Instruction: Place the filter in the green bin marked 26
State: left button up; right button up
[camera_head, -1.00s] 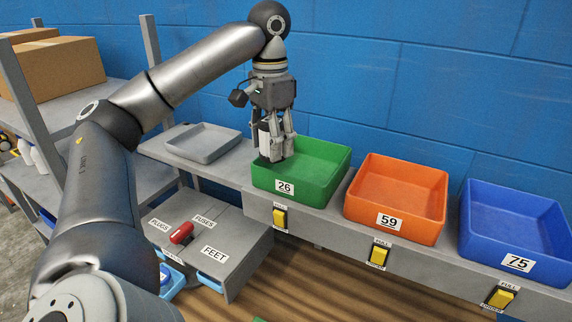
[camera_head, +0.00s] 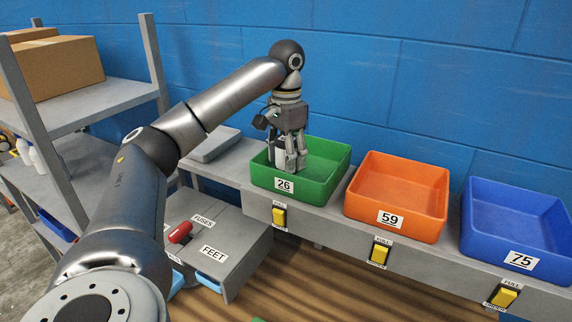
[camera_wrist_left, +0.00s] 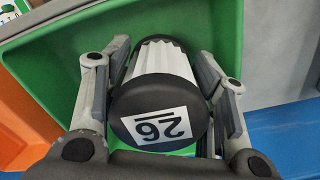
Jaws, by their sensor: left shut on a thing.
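The filter (camera_wrist_left: 160,95) is a white ribbed cylinder with black end caps, and the near cap carries a label reading 26. My left gripper (camera_head: 287,162) is shut on the filter, with a finger on each side of it in the left wrist view (camera_wrist_left: 160,85). In the head view the gripper points down into the green bin (camera_head: 312,182) marked 26, and the fingers hide most of the filter. I cannot tell whether the filter touches the bin floor. My right gripper is not in view.
An orange bin (camera_head: 396,200) marked 59 and a blue bin (camera_head: 515,225) marked 75 stand to the right on the shelf. Yellow switches sit below the bins. A grey tray (camera_head: 212,146) lies to the left. A labelled drawer unit (camera_head: 240,245) holds a red item.

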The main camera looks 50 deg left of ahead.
pick_arm(q)
jog(key=shift+s+a+f+p, duration=0.1)
jog(key=shift+f+p, duration=0.3)
jog(key=shift+f, duration=0.55)
jog(key=o, duration=0.8)
jog(key=shift+f, duration=0.15)
jog(key=shift+r, duration=6.2)
